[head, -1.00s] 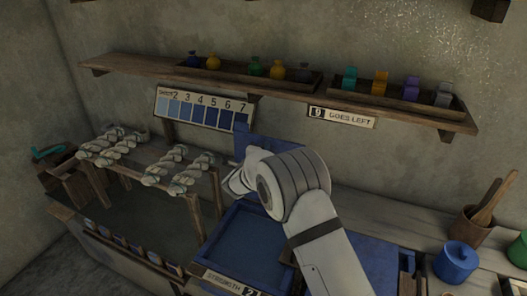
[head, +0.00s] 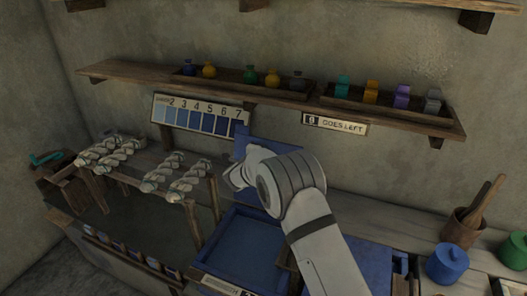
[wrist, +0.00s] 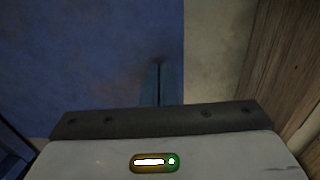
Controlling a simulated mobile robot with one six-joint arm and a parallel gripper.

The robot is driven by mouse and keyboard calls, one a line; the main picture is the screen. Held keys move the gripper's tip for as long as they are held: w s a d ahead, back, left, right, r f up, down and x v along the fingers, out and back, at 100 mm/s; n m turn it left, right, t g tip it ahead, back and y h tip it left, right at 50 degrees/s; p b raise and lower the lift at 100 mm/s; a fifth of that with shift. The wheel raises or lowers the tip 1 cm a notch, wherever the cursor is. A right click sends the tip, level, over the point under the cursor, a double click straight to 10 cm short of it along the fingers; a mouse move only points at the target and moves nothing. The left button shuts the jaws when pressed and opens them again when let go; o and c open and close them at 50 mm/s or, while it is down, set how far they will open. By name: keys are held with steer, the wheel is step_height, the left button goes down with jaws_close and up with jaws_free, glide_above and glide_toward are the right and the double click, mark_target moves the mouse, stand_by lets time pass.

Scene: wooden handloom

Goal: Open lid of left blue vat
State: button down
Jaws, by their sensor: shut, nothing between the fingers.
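The left blue vat (head: 243,262) stands open below my arm, with its blue inside showing. Its blue lid (head: 257,143) stands raised, roughly upright, at the vat's back edge, partly hidden by my arm. My gripper (head: 230,176) is at the left of the lid, above the vat's back part. In the wrist view the shut fingers (wrist: 158,68) point at a blue surface (wrist: 90,55), which looks like the lid, near its edge. The fingers hold nothing. Whether they touch the lid cannot be told.
Another blue vat (head: 370,258) with a flat top is to the right, partly behind my arm. A blue pot (head: 447,264) and a tool holder (head: 465,228) stand at right. A shelf (head: 130,75) with bottles runs above.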

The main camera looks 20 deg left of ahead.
steer(key=s+a+r+b, duration=0.1)
steer(key=s+r+b, duration=0.15)
steer(key=s, duration=1.05)
steer(key=d+r+m+g+h, duration=0.2)
steer(key=d+r+m+h, duration=0.1)
steer(key=d+m, duration=0.55)
steer(key=d+r+m+g+h, duration=0.25)
steer(key=d+m, duration=0.35)
steer(key=d, duration=0.6)
steer(key=s+d+r+m+g, duration=0.2)
steer(key=s+d+m, duration=0.2)
steer(key=d+m, duration=0.25)
steer(key=s+d+r+m+g, duration=0.1)
steer(key=s+d+m+g, duration=0.2)
steer(key=s+d+m, duration=0.35)
steer(key=s+d+m+g+y, duration=0.1)
steer(key=s+d+m+y, duration=0.2)
steer(key=s+m, duration=0.8)
steer(key=s+d+m+g+y, duration=0.2)
steer(key=s+d+m, duration=0.4)
steer(key=s+m, duration=0.5)
steer(key=m+y, duration=0.1)
steer(key=m, duration=0.2)
steer(key=shift+s+d+f+m+y, duration=0.2)
steer(key=shift+s+f+m+y, duration=0.05)
steer(key=shift+f+m+y, duration=0.1)
